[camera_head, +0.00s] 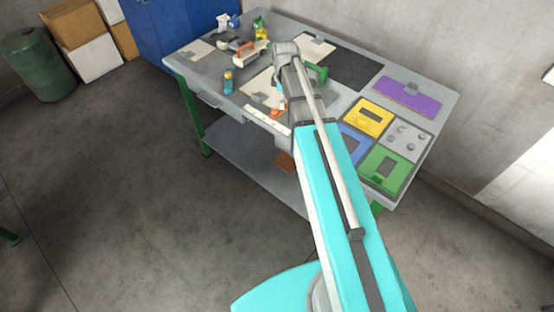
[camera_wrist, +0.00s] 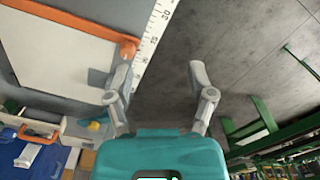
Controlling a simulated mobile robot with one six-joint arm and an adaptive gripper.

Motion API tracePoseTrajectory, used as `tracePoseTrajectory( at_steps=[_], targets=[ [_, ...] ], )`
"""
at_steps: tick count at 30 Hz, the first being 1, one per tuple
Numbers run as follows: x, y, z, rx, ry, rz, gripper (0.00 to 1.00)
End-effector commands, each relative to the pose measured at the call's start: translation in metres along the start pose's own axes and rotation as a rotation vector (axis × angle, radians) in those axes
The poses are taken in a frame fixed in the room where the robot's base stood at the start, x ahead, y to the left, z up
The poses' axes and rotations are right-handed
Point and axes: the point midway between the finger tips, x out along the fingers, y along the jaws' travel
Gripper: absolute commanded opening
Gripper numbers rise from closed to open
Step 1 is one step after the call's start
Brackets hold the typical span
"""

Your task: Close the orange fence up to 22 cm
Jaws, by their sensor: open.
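The orange fence (camera_wrist: 75,20) runs along the upper left of the wrist view. A white panel (camera_wrist: 50,50) lies on the near side of the fence. My gripper (camera_wrist: 160,66) is open and empty. Its left finger is close to the orange end, overlapping it in the picture; I cannot tell whether they touch. Its right finger is over the floor side, beyond the ruler. In the head view, the ruler (camera_head: 267,120) lies along the bench's front edge, and my arm hides most of the gripper.
The grey workbench (camera_head: 212,88) also carries a purple board (camera_head: 408,96), a yellow board (camera_head: 369,117) and a green board (camera_head: 385,170) at right. Open floor (camera_head: 110,190) lies in front.

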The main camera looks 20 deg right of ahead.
Motion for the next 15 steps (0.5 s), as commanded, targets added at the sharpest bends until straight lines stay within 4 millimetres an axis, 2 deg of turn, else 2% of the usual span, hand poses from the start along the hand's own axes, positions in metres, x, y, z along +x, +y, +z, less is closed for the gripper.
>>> tracePoseTrajectory(
  at_steps=[1, 15],
  targets=[
    [0.006, -0.008, 0.001, 0.027, 0.0, 0.0, 0.7],
    [0.032, -0.057, 0.001, 0.309, 0.0, 0.0, 0.7]
  ],
)
